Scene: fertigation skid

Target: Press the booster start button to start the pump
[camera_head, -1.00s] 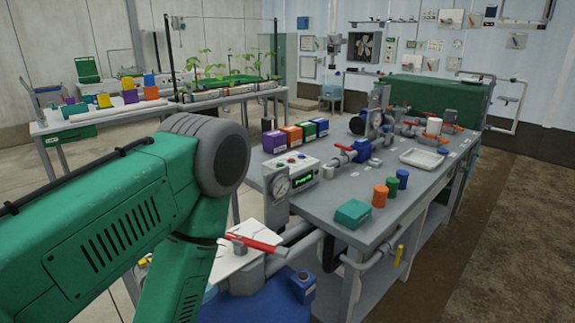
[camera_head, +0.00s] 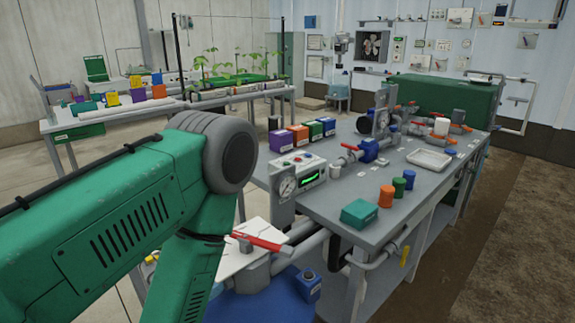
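A control box (camera_head: 298,172) with a lit green display and small buttons on its sloped top stands at the near left end of the grey bench (camera_head: 350,190). A round gauge (camera_head: 287,187) sits on its left. The buttons are too small to read, so I cannot tell which one is the booster start button. My green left arm fills the lower left, and its gripper is out of view. My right arm and gripper are not in view.
Purple, orange, green and blue boxes (camera_head: 299,138) stand behind the control box. Several small containers (camera_head: 386,196), a teal box (camera_head: 360,213) and a white tray (camera_head: 429,159) are on the bench. A red-handled valve (camera_head: 262,243) and blue tank (camera_head: 262,303) are in front.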

